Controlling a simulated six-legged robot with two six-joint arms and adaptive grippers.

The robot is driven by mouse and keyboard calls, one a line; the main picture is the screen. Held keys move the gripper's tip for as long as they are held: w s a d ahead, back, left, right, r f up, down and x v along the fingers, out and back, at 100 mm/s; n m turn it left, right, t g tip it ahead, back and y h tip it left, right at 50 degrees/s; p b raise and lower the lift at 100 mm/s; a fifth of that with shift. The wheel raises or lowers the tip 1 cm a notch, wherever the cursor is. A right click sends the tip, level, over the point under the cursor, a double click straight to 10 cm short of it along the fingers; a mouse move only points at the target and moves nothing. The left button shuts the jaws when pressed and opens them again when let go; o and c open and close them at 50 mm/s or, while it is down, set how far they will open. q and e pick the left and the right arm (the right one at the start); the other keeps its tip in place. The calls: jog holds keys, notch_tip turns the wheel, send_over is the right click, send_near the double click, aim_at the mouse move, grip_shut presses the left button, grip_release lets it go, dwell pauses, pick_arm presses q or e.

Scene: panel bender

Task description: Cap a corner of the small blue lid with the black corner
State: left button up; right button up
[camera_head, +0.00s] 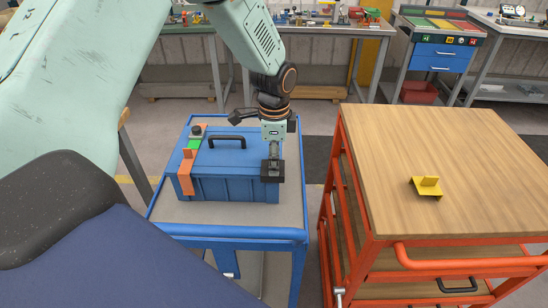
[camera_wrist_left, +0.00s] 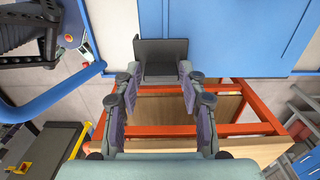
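The small blue lid (camera_head: 232,150) lies on top of a blue box on the blue trolley. It also fills the top right of the left wrist view (camera_wrist_left: 235,35). My left gripper (camera_head: 274,160) points down at the lid's front right corner. It is shut on the black corner (camera_head: 272,178), which shows between its fingertips in the left wrist view (camera_wrist_left: 161,49). The black corner is at the lid's front right corner and overlaps it in view; I cannot tell if it is fully seated. My right gripper is not in view.
A yellow corner piece (camera_head: 427,187) lies on the wooden top of the orange cart (camera_head: 470,150) at the right.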

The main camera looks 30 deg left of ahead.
pick_arm(q)
jog(key=shift+o, duration=1.4)
jog(key=shift+w+a+f, duration=0.1)
jog(key=shift+a, duration=0.05)
notch_tip(320, 180, up, 12)
